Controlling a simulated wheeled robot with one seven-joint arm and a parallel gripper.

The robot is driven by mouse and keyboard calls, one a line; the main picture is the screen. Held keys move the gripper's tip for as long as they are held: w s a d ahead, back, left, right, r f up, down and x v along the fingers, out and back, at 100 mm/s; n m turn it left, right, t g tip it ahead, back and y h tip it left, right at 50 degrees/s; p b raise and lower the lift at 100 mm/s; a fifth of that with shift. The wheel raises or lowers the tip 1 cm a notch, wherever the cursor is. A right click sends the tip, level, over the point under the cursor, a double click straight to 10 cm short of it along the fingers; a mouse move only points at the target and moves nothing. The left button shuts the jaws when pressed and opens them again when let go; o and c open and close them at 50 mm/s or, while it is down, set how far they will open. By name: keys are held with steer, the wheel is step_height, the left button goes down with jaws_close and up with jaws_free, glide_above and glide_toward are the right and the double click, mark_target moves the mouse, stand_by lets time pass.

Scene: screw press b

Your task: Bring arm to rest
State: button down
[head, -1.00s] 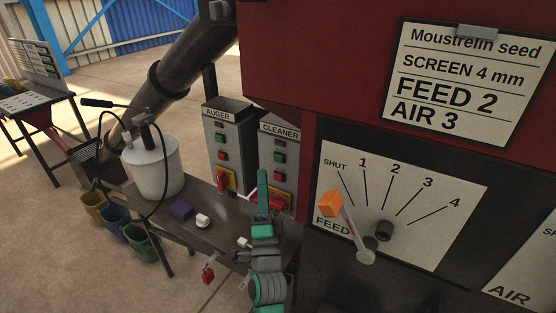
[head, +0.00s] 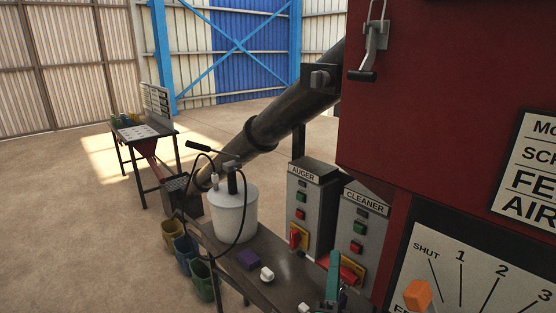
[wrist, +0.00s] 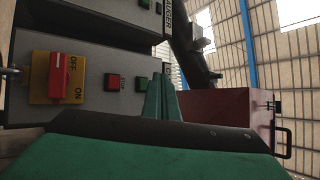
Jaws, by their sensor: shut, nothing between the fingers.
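My gripper (head: 333,282) shows at the bottom of the head view, its green fingers pointing up in front of the cleaner control box (head: 361,235). In the wrist view the green fingers (wrist: 160,97) lie close together, shut, with nothing between them. The fingertips are near a grey control box with a red switch handle (wrist: 58,76) on a yellow plate marked OFF and ON. I cannot tell from the pictures whether the fingers touch anything. The rest of my arm is mostly below the head view.
The auger box (head: 308,205) stands left of the cleaner box. The red machine body (head: 430,100) and orange-knobbed feed lever (head: 417,294) are right. Floor at left is open.

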steer(key=s+a+f+n+g+y, duration=0.2)
steer(key=s+a+f+n, duration=0.35)
steer(key=s+f, duration=0.45)
steer(key=s+a+f+n+g+y, duration=0.1)
steer(key=s+a+f+n+y, duration=0.25)
steer(key=s+f+n, duration=0.45)
steer(key=s+a+f+n+g, duration=0.2)
steer(key=s+a+f, duration=0.1)
steer(key=s, duration=0.9)
steer(key=s+a+f+n+g+y, duration=0.1)
steer(key=s+a, duration=0.4)
steer(key=s, duration=0.7)
step_height(320, 180, down, 3)
steer(key=shift+a+r+n+g, duration=0.2)
steer(key=shift+a+n+g, duration=0.1)
steer(key=shift+n+g, duration=0.7)
steer(key=shift+w+d, duration=0.1)
steer(key=shift+w, duration=0.05)
